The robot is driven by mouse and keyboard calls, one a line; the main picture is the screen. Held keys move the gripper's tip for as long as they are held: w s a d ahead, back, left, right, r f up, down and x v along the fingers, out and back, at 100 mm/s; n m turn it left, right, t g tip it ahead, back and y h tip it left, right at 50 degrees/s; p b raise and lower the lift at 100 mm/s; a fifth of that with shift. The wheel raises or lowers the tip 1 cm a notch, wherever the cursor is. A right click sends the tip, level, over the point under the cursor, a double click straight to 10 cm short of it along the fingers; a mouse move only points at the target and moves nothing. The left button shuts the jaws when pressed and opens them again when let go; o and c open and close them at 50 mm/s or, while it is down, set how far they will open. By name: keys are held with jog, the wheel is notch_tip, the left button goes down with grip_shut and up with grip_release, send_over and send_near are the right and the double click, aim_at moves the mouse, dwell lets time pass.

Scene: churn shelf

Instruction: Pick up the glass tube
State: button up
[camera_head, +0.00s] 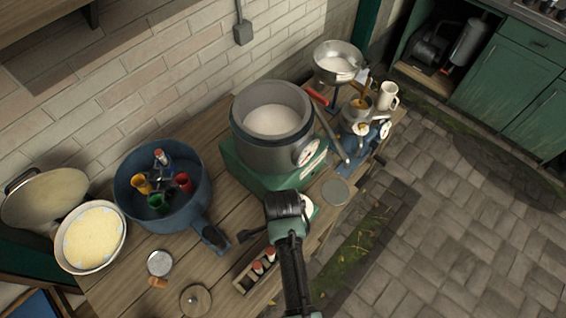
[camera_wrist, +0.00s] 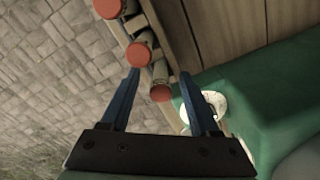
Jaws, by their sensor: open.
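Glass tubes with red caps stand in a narrow wooden rack (camera_head: 243,284) at the table's front edge. In the head view two caps show, a left one (camera_head: 258,267) and a right one (camera_head: 270,255). In the wrist view three caps show: an upper one (camera_wrist: 107,8), a middle one (camera_wrist: 138,52) and a lower one (camera_wrist: 160,92). The glass below the caps is mostly hidden. My gripper (camera_wrist: 157,74) is open, its blue fingers pointing toward the rack. The middle and lower caps appear between or just beyond the fingertips; no grip on a tube shows.
A green scale base (camera_head: 240,165) carries a large metal pot (camera_head: 270,140) just behind my arm. A blue pan (camera_head: 135,200) with coloured cups stands left. A jar (camera_head: 160,263) and a round lid (camera_head: 196,300) lie left of the rack. Open paved floor (camera_head: 460,240) is right.

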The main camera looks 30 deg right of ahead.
jog(key=shift+c, duration=0.3)
grip_shut()
jog(key=shift+r, duration=0.15)
notch_tip(320, 180, up, 10)
jog(key=shift+f+b, duration=0.1)
jog(key=shift+b, duration=0.55)
